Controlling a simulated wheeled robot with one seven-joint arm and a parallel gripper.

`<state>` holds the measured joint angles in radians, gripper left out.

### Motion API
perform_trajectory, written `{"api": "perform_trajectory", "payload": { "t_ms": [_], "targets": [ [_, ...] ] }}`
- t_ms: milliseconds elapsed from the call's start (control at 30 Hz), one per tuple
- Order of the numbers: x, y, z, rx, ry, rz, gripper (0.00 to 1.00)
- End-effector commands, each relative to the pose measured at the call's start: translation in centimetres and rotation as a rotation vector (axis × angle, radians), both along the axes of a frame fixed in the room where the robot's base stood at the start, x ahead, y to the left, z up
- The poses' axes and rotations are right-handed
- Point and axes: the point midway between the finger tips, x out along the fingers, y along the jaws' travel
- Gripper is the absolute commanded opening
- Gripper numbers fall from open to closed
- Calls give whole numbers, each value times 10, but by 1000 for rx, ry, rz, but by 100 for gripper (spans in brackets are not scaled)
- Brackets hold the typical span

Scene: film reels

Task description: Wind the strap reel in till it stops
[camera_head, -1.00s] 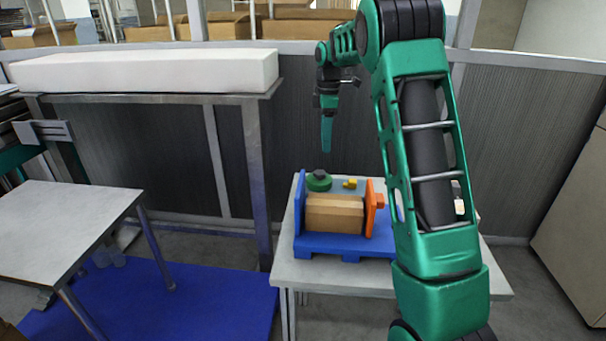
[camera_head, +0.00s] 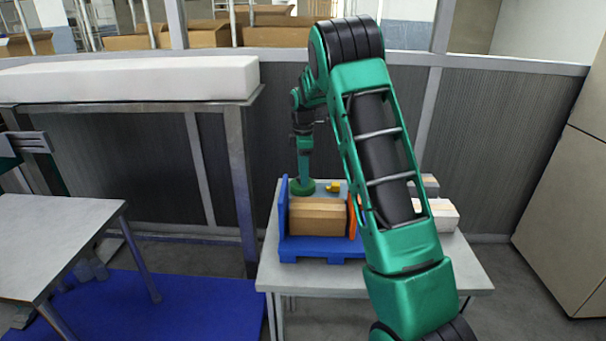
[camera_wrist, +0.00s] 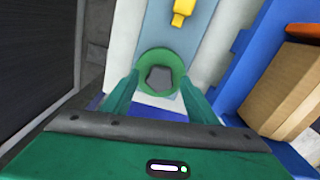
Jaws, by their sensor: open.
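A green round piece (camera_head: 302,188) stands at the back left of the small table; it may be the strap reel, but I cannot be sure. In the wrist view its green ring (camera_wrist: 146,59) surrounds a dark, many-sided centre. My gripper (camera_head: 304,172) points down over it. In the wrist view my gripper (camera_wrist: 159,78) is open, its two green fingers on either side of the ring. Whether they touch it I cannot tell. A small yellow piece (camera_head: 333,187) lies to its right and also shows in the wrist view (camera_wrist: 183,8).
A blue stand (camera_head: 320,249) with a brown box (camera_head: 318,218) and an orange plate (camera_head: 353,217) stands just in front. A white box (camera_head: 441,213) is at the right of the grey table (camera_head: 460,275). A dark panel wall (camera_head: 265,140) rises behind.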

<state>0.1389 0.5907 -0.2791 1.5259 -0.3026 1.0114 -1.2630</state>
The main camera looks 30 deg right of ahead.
Motion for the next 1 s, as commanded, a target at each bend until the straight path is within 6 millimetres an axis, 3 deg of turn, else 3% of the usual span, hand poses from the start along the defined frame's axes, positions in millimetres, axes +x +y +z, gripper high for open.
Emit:
{"api": "perform_trajectory", "payload": {
  "t_ms": [267, 433, 467, 533, 1000],
  "targets": [
    [0, 0, -1, 0, -1, 0, 53],
    [0, 0, -1, 0, -1, -1, 15],
    [0, 0, -1, 0, -1, 0, 12],
    [0, -10, -1, 0, -1, -1, 12],
    [0, -1, 0, -1, -3, -23, 12]
  ]
}}
